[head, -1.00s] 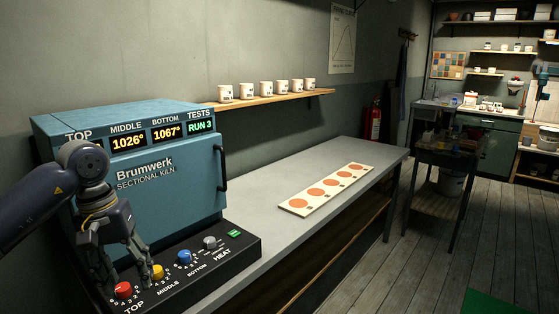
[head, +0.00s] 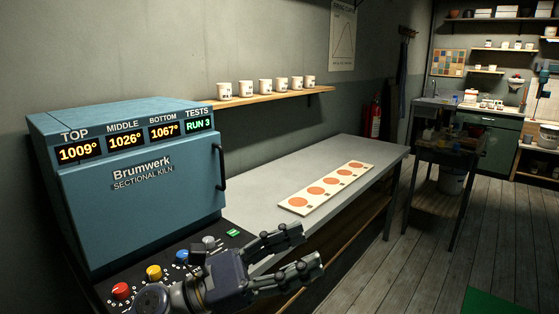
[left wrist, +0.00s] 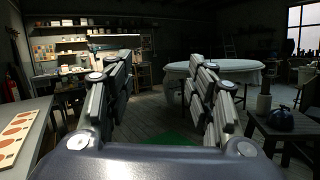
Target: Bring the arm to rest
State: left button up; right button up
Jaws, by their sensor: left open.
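My left gripper (head: 300,252) is at the bottom middle of the head view, in front of the kiln's knob panel. Its two fingers are spread and point right, with nothing between them. In the left wrist view the open fingers (left wrist: 160,95) frame empty space and the room beyond. The blue kiln (head: 140,190) stands at left. Its display reads top 1009°, middle 1026°, bottom 1067°, RUN 3. The red knob (head: 121,291), yellow knob (head: 154,272) and blue knob (head: 182,257) show on the panel. My arm hides part of the panel. My right gripper is not in view.
A grey bench (head: 262,180) runs right from the kiln and carries a board (head: 298,205) with orange discs. A wall shelf (head: 265,95) holds several white cups. A dark side table (head: 450,150) stands beyond. Floor (head: 400,240) is clear to the right.

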pick_arm(q)
jog(key=w+a+f+n+t+y, duration=0.3)
jog(key=a+f+n+t+y, duration=0.35)
jog(key=n, duration=0.95)
jog(key=w+a+f+n+t+y, duration=0.3)
jog(key=a+n+t+y, duration=0.5)
jog(key=n, duration=0.9)
jog(key=s+a+f+n+g+y, duration=0.2)
jog(key=a+f+n+y, duration=0.15)
jog(key=f, duration=0.25)
jog(key=s+a+f+n+g+y, duration=0.2)
jog(key=f+n+g, duration=0.15)
jog(key=f, duration=0.25)
jog(key=s+a+f+n+g, duration=0.2)
jog(key=s+f+n+g, duration=0.3)
jog(key=s+f, duration=0.55)
jog(key=s+a+f+n+g, duration=0.1)
jog(key=s+f+n+g, duration=0.55)
jog(key=s, duration=0.75)
notch_tip(320, 180, down, 26)
jog(key=s+m, duration=0.1)
jog(key=s, duration=0.1)
jog(key=s+a+f+g+p, duration=0.1)
jog(key=s+a+f+g, duration=0.1)
jog(key=s+f, duration=1.3)
jog(key=shift+s+a+f+y, duration=0.35)
jog(key=shift+s+a, duration=0.25)
jog(key=shift+s, duration=0.3)
